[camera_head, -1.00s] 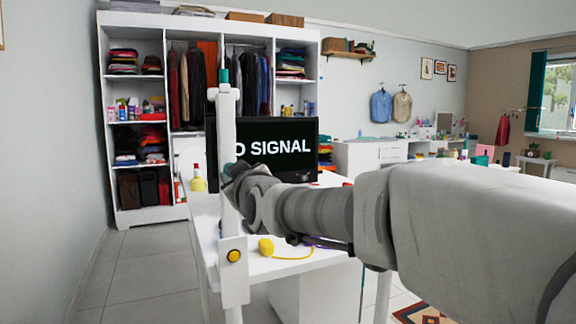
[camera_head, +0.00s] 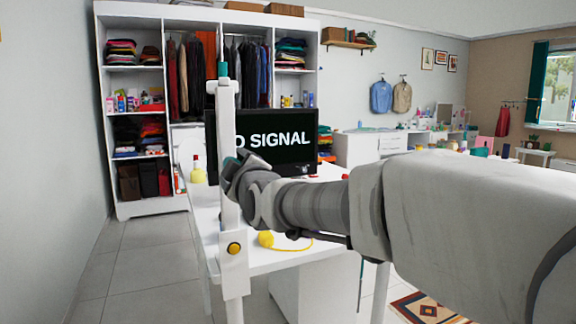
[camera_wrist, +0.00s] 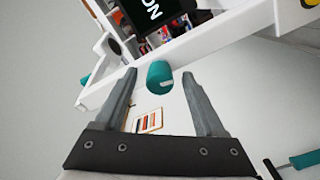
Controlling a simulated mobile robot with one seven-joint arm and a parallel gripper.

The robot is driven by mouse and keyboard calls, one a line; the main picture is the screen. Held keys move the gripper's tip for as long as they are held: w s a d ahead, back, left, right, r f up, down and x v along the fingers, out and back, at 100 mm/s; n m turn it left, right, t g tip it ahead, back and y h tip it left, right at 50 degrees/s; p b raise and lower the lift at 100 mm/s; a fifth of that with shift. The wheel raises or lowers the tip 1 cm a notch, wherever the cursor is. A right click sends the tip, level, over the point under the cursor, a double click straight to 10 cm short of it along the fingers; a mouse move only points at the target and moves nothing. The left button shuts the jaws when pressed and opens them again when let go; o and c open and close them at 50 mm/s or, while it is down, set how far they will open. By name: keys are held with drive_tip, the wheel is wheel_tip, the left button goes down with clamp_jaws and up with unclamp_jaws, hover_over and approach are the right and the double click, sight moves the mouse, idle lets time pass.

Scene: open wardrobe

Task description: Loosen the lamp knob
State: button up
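A white lamp post (camera_head: 229,190) stands upright in front of the white desk, with a teal end at its top (camera_head: 222,70) and a round yellow knob (camera_head: 234,248) low on it. In the wrist view a teal cylindrical knob (camera_wrist: 160,74) on a white bar lies between my gripper's fingertips (camera_wrist: 158,76). The fingers are spread apart, with visible gaps on both sides of the knob. Whether the knob is between the tips or just beyond them is hard to tell. In the head view my gripper is partly hidden behind the post and wrist.
A monitor reading "SIGNAL" (camera_head: 277,140) stands on the desk (camera_head: 270,262). A yellow ball-like item (camera_head: 265,239) with a cord and a yellow bottle (camera_head: 198,172) are on it. An open wardrobe (camera_head: 110,165) stands behind. Floor at left is clear.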

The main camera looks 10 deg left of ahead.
drive_tip(key=shift+c, duration=0.4)
drive_tip(key=shift+f+m+b, duration=0.2)
drive_tip(key=shift+m+b, duration=0.7)
drive_tip(key=shift+m, duration=0.3)
drive_tip(key=m+b, duration=0.4)
drive_tip(key=m, duration=0.3)
drive_tip(key=m+b, duration=0.1)
drive_tip(key=m, duration=0.1)
drive_tip(key=shift+m, duration=0.4)
drive_tip(key=shift+r+m, duration=0.2)
drive_tip(key=shift+m, duration=1)
drive_tip(key=m, duration=0.2)
drive_tip(key=shift+m, duration=0.4)
drive_tip(key=shift+c, duration=0.3)
